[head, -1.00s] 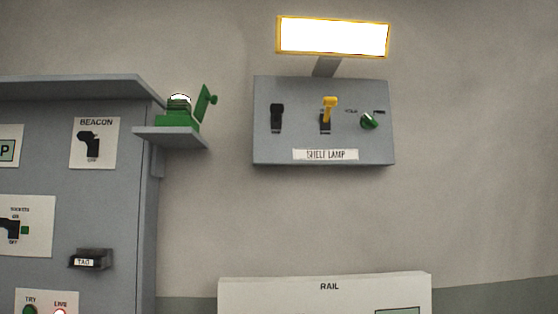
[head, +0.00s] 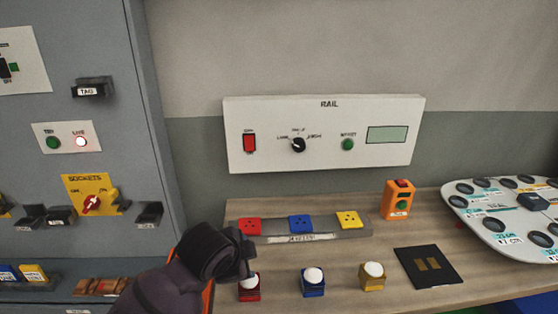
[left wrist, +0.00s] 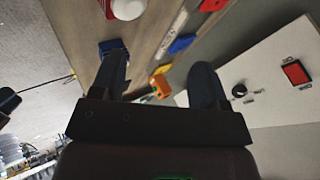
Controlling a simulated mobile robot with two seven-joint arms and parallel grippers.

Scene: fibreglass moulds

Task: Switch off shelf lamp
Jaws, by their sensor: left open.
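The shelf lamp and its switch box are out of both current views. My left arm comes in at the bottom of the head view, its dark gripper (head: 240,262) above the bench near the red block with a white ball; its fingertips are hard to make out there. In the left wrist view the left gripper (left wrist: 160,65) has its two dark fingers spread apart, with nothing held between them. An orange device shows beyond the gap. My right gripper is not in view.
A white RAIL panel (head: 320,165) is on the wall above the wooden bench (head: 330,260). A grey cabinet (head: 95,20) stands left, a grey board (head: 480,205) right.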

